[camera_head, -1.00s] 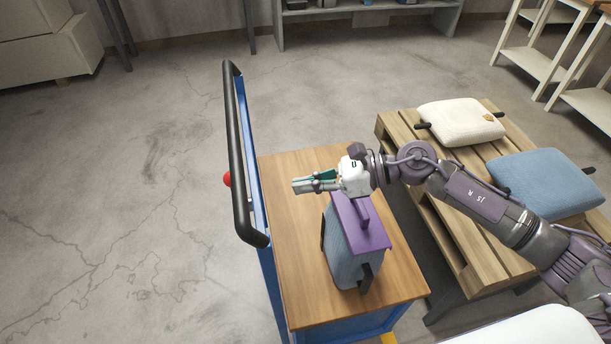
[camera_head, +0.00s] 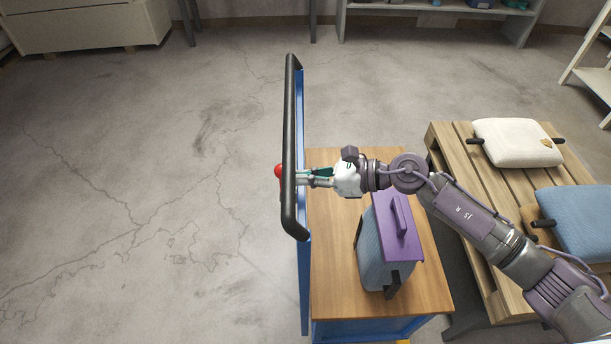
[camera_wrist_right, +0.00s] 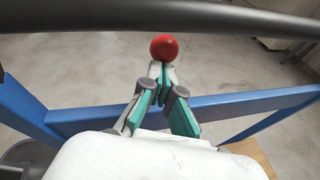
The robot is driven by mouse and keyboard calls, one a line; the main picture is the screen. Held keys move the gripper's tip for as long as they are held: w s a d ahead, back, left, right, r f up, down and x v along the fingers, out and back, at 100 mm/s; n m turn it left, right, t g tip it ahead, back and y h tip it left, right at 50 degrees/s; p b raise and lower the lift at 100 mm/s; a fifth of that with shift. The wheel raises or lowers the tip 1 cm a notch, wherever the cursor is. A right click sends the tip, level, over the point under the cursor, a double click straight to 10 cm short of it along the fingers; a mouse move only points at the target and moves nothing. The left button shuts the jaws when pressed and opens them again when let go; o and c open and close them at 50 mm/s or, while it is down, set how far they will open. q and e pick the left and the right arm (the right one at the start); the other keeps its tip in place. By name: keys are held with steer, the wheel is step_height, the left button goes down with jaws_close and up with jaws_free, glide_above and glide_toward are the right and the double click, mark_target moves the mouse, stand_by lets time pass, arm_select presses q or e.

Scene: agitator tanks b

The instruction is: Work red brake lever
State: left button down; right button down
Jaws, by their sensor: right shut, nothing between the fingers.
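The red brake lever shows as a round red knob (camera_head: 280,171) just left of the black handlebar of the cart in the head view. It also shows in the right wrist view as a red ball (camera_wrist_right: 164,47), straight beyond the fingertips. My right gripper (camera_head: 303,178) reaches in from the right at the handlebar, level with the knob. In the right wrist view its fingers (camera_wrist_right: 162,72) are closed together, with nothing between them, and their tips are at or very near the knob; I cannot tell whether they touch. My left gripper is not in view.
The black handlebar (camera_head: 290,120) rises from the blue cart frame (camera_wrist_right: 220,106). A blue-grey box with a purple lid (camera_head: 402,237) stands on the wooden cart top (camera_head: 335,280). A pallet (camera_head: 480,210) with white and blue sacks is at right. Floor at left is clear.

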mark_target(279, 172)
steer(key=shift+a+r, duration=0.25)
steer(key=shift+a, duration=0.2)
steer(key=shift+a+r, duration=0.15)
steer(key=shift+a, duration=0.85)
steer(key=shift+a+r, duration=0.15)
steer(key=shift+a, duration=0.85)
